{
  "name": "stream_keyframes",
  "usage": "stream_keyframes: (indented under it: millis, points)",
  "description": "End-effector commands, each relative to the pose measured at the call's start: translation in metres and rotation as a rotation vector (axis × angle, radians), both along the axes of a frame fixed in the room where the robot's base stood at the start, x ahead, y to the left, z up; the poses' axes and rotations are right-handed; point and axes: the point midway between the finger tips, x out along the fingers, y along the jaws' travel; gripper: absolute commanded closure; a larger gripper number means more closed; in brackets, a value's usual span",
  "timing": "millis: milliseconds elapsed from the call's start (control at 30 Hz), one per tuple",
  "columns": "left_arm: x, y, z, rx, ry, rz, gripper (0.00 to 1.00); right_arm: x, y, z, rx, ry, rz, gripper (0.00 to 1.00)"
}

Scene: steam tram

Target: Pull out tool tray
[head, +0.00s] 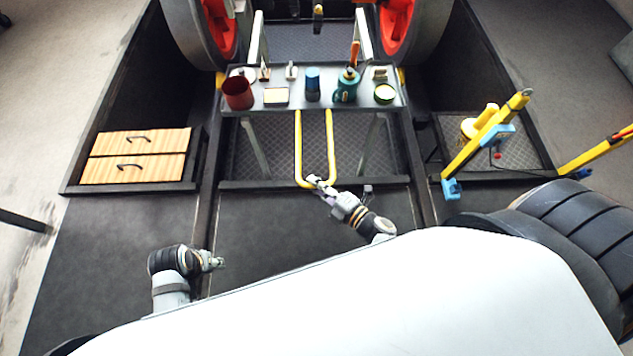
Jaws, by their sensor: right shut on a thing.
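The tool tray (222,99) is a grey raised tray on legs, standing between the large wheels at the back. Cans, bottles and small tools stand on it. A yellow U-shaped handle (298,150) runs from its front edge toward me. My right gripper (316,182) is shut on the bottom bar of this handle, near its middle; the fingers hide a small part of the bar. My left gripper (218,262) is low at the left, over the dark floor, away from the tray. Its fingers are too small to tell whether they are open.
A wooden drawer unit (137,156) stands in a recess at the left. A yellow jack-like frame (487,135) stands at the right. Large wheels with red parts (396,28) flank the tray. The dark floor (270,220) in front of the tray is clear apart from my arms.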

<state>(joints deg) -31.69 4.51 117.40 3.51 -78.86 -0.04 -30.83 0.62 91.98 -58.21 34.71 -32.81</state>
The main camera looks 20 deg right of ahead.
Motion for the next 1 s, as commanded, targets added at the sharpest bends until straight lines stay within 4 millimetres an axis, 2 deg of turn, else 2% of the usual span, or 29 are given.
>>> stream_keyframes:
  millis: [100, 133, 300, 567, 667, 1000]
  points:
    - [0.0, 0.0, 0.0, 0.0, 0.0, 0.0, 0.6, 0.0, 0.001, 0.003, 0.004, -0.005, 0.003, 1.0]
    - [0.0, 0.0, 0.0, 0.0, 0.0, 0.0, 0.6, 0.0, 0.001, 0.003, 0.004, -0.005, 0.003, 0.8]
    - [0.0, 0.0, 0.0, 0.0, 0.0, 0.0, 0.6, 0.0, 0.0, 0.002, 0.002, -0.004, 0.001, 0.61]
    - [-0.001, 0.0, 0.0, 0.001, 0.001, -0.001, 0.6, 0.0, 0.0, 0.001, 0.001, -0.001, 0.001, 0.61]
    - [-0.001, 0.0, -0.003, 0.001, 0.0, -0.001, 0.6, -0.007, -0.004, 0.001, -0.001, 0.0, 0.001, 0.61]
    - [0.0, 0.0, -0.003, 0.0, 0.0, -0.001, 0.6, -0.074, -0.041, 0.012, -0.002, 0.003, 0.005, 0.61]
